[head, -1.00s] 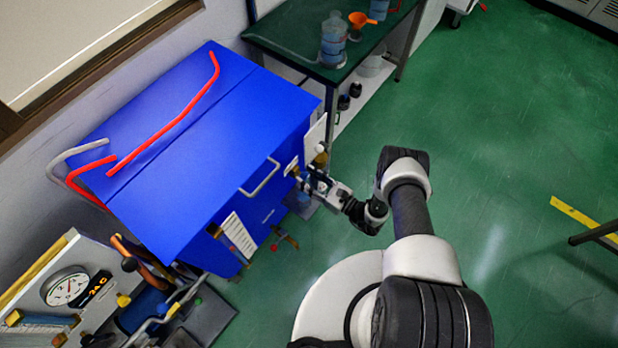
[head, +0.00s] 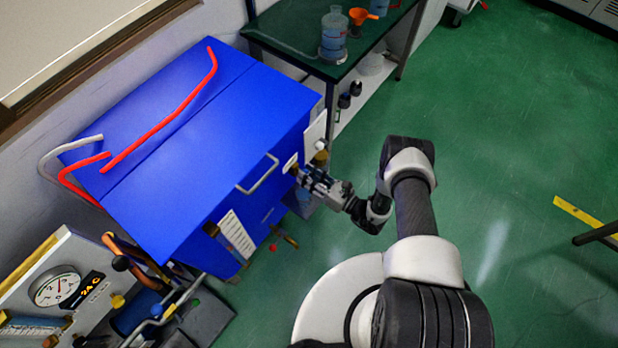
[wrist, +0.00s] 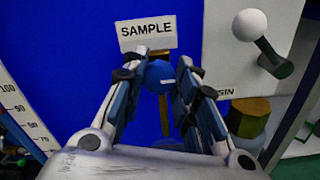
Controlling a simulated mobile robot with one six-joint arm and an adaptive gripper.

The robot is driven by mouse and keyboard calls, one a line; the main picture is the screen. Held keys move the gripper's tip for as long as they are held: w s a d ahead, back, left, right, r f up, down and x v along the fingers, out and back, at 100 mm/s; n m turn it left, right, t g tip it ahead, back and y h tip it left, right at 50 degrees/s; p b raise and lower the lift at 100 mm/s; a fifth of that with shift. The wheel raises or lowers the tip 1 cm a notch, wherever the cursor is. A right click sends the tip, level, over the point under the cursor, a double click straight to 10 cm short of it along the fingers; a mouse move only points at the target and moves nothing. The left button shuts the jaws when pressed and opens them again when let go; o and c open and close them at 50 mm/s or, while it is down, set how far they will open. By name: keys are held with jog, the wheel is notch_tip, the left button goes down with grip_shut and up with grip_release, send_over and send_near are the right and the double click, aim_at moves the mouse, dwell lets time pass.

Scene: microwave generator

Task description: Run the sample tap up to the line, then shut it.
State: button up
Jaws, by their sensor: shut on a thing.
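The blue box-shaped unit (head: 200,150) has a white SAMPLE label (wrist: 147,34) on its side face. Below the label is a round blue tap knob (wrist: 160,75), with a brass-coloured stem (wrist: 164,115) under it. My gripper (wrist: 161,80) has its two fingers on either side of the knob, shut on it. In the head view my gripper (head: 302,174) is at the unit's right-hand side, and the knob is too small to make out. The fill line and any vessel under the tap cannot be made out in the wrist view.
A numbered scale strip (wrist: 18,112) is at left. A green bench (head: 290,45) with bottles stands behind. Green floor at right is mostly clear.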

jog(key=o, duration=1)
jog(key=shift+o, duration=0.2)
jog(key=shift+d, duration=0.1)
jog(key=v, duration=1.2)
